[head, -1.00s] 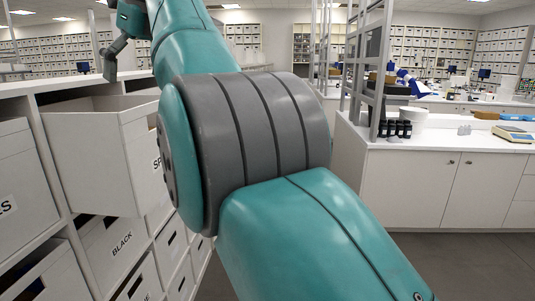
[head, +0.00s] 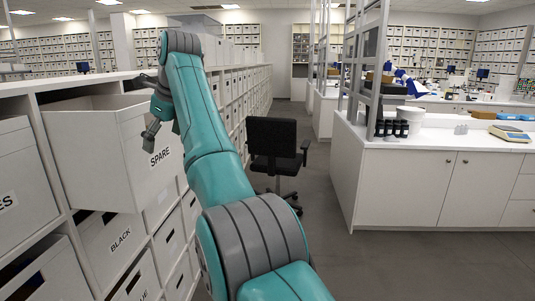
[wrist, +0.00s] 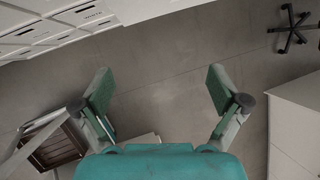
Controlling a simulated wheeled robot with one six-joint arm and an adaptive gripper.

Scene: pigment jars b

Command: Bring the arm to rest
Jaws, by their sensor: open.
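My gripper (wrist: 160,86) is open and empty. In the wrist view its two green finger pads stand wide apart with grey floor between them. In the head view my teal arm reaches forward, and its end hangs at the right edge of the white box labelled SPARE (head: 110,155), overlapping it in the picture. I cannot tell whether they touch. The SPARE box sticks out of the left shelving.
The white shelving (head: 68,90) on the left holds labelled boxes, including BLACK (head: 117,240). A black office chair (head: 273,150) stands in the aisle. A white counter (head: 440,150) with dark jars (head: 392,128) is on the right. Floor between chair and counter is clear.

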